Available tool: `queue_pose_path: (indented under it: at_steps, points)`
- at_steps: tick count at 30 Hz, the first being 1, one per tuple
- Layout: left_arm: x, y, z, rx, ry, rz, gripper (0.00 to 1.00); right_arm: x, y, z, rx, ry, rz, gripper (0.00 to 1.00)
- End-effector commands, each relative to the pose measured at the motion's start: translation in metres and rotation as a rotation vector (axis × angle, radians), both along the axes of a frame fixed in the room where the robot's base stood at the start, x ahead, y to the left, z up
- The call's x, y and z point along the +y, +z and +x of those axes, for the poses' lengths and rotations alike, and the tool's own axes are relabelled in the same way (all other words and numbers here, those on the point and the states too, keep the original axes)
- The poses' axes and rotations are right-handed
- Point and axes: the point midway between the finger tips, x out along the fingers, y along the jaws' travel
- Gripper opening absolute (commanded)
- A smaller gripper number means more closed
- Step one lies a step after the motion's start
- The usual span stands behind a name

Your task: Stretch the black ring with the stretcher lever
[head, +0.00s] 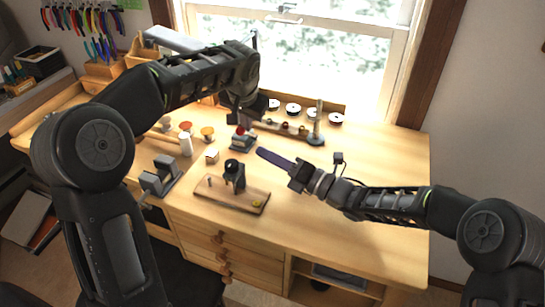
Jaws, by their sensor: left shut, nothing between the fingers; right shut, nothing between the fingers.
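A small black upright device (234,176) stands on a wooden board (222,197) at the table's front. A small peg and a yellowish piece are also on the board. A slim upright post on a dark round base (316,133) stands at the back right. I cannot tell which is the stretcher, and I cannot make out the black ring or a lever. My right gripper (262,153) is shut and empty, pointing left above the table, behind and right of the board. My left gripper (246,116) is shut and empty over the back, partly hidden by its arm.
A grey metal block (160,178) stands front left. The table's right side (385,155) is clear.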

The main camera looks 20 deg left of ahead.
Motion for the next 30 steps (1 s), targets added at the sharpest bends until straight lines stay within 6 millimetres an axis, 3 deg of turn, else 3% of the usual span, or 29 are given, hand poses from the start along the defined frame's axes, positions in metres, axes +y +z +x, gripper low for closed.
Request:
queue_pose_path:
  at_steps: [6,12,24,30]
  points:
    - [0.000,0.000,0.000,0.000,0.000,0.000,0.00,0.038,0.005,0.005,-0.001,0.001,0.000,0.00]
    - [0.000,0.000,0.000,0.000,0.000,0.000,0.00,0.060,0.008,0.009,-0.001,0.000,0.001,0.00]
    - [0.000,-0.001,0.000,0.002,0.000,0.000,0.00,0.065,0.009,0.011,-0.001,-0.001,0.000,0.00]
    - [0.000,-0.002,-0.001,0.007,0.001,-0.001,0.00,0.065,0.021,0.024,-0.003,-0.004,0.002,0.00]
